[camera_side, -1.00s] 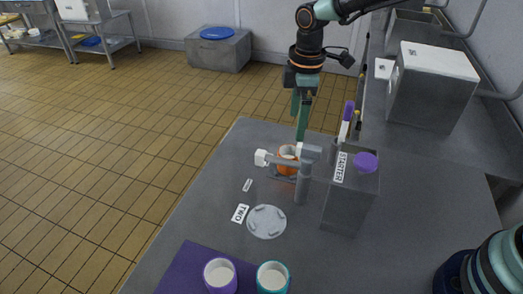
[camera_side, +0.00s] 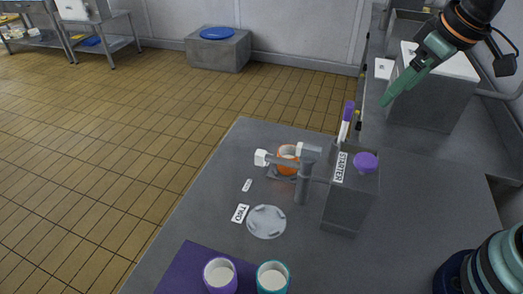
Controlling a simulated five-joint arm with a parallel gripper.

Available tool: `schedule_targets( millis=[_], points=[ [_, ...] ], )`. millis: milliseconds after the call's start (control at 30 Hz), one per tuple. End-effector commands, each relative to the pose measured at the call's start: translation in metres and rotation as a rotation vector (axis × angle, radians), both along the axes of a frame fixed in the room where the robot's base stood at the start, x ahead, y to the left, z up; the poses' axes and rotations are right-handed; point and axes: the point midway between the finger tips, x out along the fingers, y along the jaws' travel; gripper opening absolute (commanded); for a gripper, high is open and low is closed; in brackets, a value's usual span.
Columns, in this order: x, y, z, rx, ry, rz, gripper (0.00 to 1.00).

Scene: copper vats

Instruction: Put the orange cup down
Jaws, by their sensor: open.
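The orange cup (camera_side: 287,166) stands upright on the grey table, on a dark square pad behind the grey tap-like fixture (camera_side: 302,185). The fixture's arm hides part of the cup. My gripper (camera_side: 385,103), with green fingers, is up at the right, well apart from the cup and above the back of the counter. It is open, and I see nothing between its fingers.
A grey box marked STARTER (camera_side: 347,205) with a purple knob stands right of the cup. A round pale disc (camera_side: 267,222) lies in front, near a TWO label (camera_side: 240,213).

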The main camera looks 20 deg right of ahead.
Motion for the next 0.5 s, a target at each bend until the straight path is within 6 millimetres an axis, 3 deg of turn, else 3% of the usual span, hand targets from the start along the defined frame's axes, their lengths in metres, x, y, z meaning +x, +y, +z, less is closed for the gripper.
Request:
schedule_targets(
  millis=[200, 500],
  points=[
    [-0.028, -0.016, -0.005, 0.06, -0.069, -0.171, 0.93],
    [-0.033, -0.019, -0.008, 0.074, -0.081, -0.21, 0.93]
  ],
)
